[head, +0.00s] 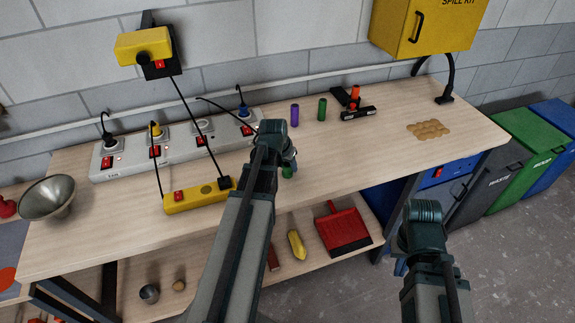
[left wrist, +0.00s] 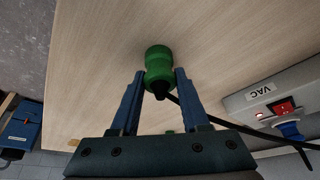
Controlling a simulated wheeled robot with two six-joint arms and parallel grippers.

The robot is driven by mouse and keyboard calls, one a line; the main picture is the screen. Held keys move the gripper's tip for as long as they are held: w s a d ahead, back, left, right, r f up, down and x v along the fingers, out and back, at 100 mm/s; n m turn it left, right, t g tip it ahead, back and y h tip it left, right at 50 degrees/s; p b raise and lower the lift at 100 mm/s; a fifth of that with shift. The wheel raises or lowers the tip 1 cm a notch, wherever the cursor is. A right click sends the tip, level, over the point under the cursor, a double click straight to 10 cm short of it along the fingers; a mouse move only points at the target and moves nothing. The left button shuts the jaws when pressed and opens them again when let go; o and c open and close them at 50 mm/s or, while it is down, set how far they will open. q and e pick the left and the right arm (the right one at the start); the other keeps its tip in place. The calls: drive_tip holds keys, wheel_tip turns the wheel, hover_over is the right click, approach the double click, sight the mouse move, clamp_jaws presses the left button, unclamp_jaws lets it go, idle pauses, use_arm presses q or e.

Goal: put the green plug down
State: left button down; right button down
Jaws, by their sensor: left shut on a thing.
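The green plug (left wrist: 158,66) is between the two blue fingers of my left gripper (left wrist: 160,82) in the left wrist view. The gripper is shut on it, and a dark cable runs off to the right behind it. The pale wooden bench top (left wrist: 100,50) lies beyond the plug; I cannot tell whether they touch. In the head view my left gripper (head: 287,165) is over the front middle of the bench, mostly hidden by its wrist, with a bit of green below. My right arm's wrist (head: 424,215) is in front of the bench; its fingers are hidden.
A grey power strip (head: 190,143) labelled VAC at one end holds plugs at the back left. A yellow power block (head: 182,202) lies before it. Purple (head: 294,112) and green (head: 322,109) cylinders stand behind my left gripper. Bare bench lies to its right.

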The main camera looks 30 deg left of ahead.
use_arm(q)
drive_tip(key=shift+c, duration=2)
unclamp_jaws()
drive_tip(key=shift+r, duration=0.1)
drive_tip(key=shift+r+p, duration=0.8)
drive_tip(key=shift+p, duration=0.15)
drive_tip(key=p+v, duration=1)
drive_tip(key=v, duration=0.1)
drive_tip(key=shift+s+r, duration=0.15)
drive_tip(key=shift+r, duration=0.05)
